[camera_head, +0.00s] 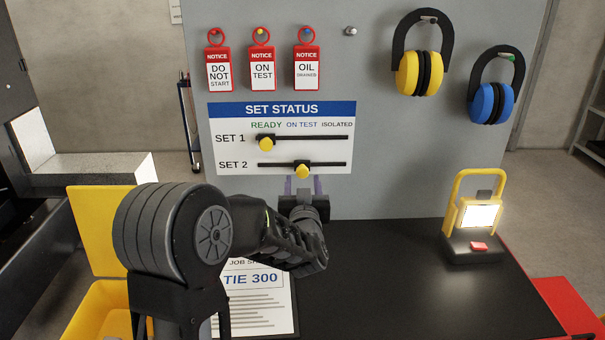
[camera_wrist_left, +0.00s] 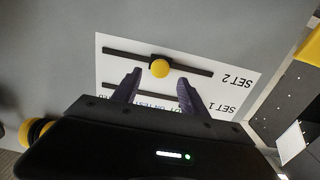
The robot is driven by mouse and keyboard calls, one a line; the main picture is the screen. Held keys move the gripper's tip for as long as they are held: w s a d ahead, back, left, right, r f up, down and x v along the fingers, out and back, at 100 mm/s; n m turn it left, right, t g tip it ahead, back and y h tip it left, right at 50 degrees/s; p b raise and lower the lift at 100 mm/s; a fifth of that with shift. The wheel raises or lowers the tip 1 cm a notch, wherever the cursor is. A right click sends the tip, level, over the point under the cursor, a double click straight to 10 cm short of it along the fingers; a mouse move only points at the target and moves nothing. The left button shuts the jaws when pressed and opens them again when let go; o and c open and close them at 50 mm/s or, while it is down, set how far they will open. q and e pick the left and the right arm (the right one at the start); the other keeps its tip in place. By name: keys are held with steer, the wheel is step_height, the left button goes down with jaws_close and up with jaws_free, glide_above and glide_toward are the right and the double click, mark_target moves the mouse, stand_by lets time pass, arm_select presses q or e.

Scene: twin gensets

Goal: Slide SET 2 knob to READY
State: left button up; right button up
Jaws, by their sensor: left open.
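The SET STATUS board (camera_head: 230,140) is on the grey panel, with READY, ON TEST and ISOLATED labels. The yellow SET 2 knob (camera_head: 302,171) sits on the lower slot near the middle, roughly under ON TEST. The yellow SET 1 knob (camera_head: 266,144) is at the left, under READY. My left gripper (camera_head: 303,186) is open just below the SET 2 knob. In the left wrist view, upside down, the SET 2 knob (camera_wrist_left: 159,68) shows ahead, between and beyond the open fingers (camera_wrist_left: 156,88). Nothing is between the fingertips. My right gripper is not seen.
Several red notice tags (camera_head: 262,70) hang above the board. Yellow ear defenders (camera_head: 420,73) and blue ear defenders (camera_head: 491,103) hang at the right. A lit work lamp (camera_head: 480,217) stands on the black bench (camera_head: 400,290). A job sheet (camera_head: 262,300) lies below my arm.

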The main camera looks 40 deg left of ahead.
mark_target(303, 173)
arm_select(q)
steer(key=shift+p+x, duration=0.3)
steer(key=shift+x, duration=2)
steer(key=shift+c, duration=0.3)
jaws_close()
